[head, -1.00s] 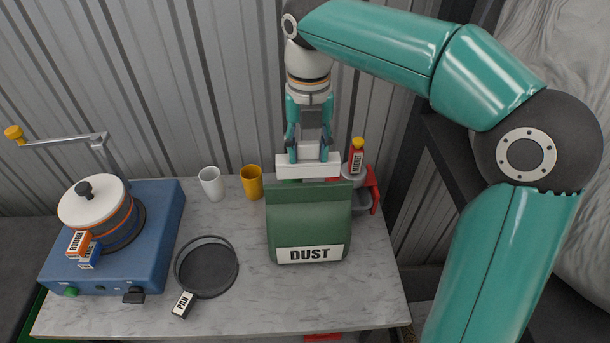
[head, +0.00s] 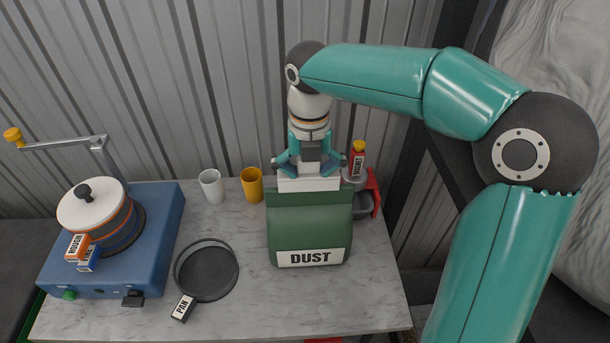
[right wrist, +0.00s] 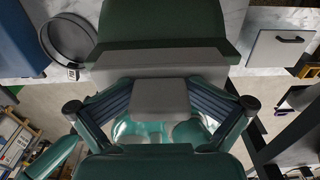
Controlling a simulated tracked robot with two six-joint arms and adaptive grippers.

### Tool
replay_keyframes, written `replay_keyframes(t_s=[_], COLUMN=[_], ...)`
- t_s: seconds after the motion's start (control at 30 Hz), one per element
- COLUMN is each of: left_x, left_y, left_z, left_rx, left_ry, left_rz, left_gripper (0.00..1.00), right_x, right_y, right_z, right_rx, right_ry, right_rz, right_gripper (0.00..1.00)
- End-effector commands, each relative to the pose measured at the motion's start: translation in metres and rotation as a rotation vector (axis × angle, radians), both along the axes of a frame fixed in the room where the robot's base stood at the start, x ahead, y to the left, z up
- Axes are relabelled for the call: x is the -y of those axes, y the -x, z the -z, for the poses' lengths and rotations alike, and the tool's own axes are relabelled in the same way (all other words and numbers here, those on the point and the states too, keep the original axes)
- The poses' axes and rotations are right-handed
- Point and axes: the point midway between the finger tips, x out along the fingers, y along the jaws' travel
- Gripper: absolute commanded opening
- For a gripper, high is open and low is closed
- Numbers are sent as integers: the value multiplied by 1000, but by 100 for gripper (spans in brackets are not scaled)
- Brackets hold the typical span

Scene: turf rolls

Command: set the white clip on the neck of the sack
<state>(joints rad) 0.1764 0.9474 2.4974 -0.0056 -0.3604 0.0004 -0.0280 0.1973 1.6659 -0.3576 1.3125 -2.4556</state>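The green sack (head: 310,225) with the DUST label stands upright on the table. The white clip (head: 308,184) lies straight across the top of the sack, over its neck. In the right wrist view, the clip (right wrist: 160,62) shows as a grey bar along the edge of the dark green sack (right wrist: 160,22). The right gripper (right wrist: 160,103) also shows spread in the right wrist view. My left gripper is not in view.
A red bottle (head: 357,160) labelled MAGNET stands close behind the sack's right side, in a grey and red holder. White (head: 212,186) and yellow (head: 252,184) cups stand to the left. A dark pan (head: 207,270) and a blue cranked machine (head: 155,235) are further left.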

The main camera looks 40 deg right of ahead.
Motion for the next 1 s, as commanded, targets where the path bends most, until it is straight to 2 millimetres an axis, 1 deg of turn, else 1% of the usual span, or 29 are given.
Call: replay_keyframes(t_s=[0.03, 0.17, 0.27, 0.33, 0.47, 0.7, 0.8, 0.9, 1.0], left_x=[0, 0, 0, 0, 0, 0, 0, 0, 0], left_y=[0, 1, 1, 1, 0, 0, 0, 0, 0], left_z=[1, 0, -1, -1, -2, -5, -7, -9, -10], left_rx=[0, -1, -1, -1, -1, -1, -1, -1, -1], left_ry=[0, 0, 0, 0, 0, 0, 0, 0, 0], left_rz=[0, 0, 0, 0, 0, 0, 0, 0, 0], left_gripper=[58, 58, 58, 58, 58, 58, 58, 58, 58], right_x=[0, 0, 0, -1, -1, -1, -1, -1, -1], right_y=[0, 0, -1, -2, -2, -3, -3, -3, -3], right_z=[5, 3, -2, -10, -31, -81, -99, -112, -119], right_rx=[-6, -3, 1, 3, 8, 10, 10, 9, 8], right_ry=[3, 4, 4, 4, 4, 5, 4, 4, 5], right_rz=[-4, -6, -6, -7, -7, -8, -9, -8, -9], right_gripper=[70, 70, 70, 70, 70, 70, 70, 70, 70])
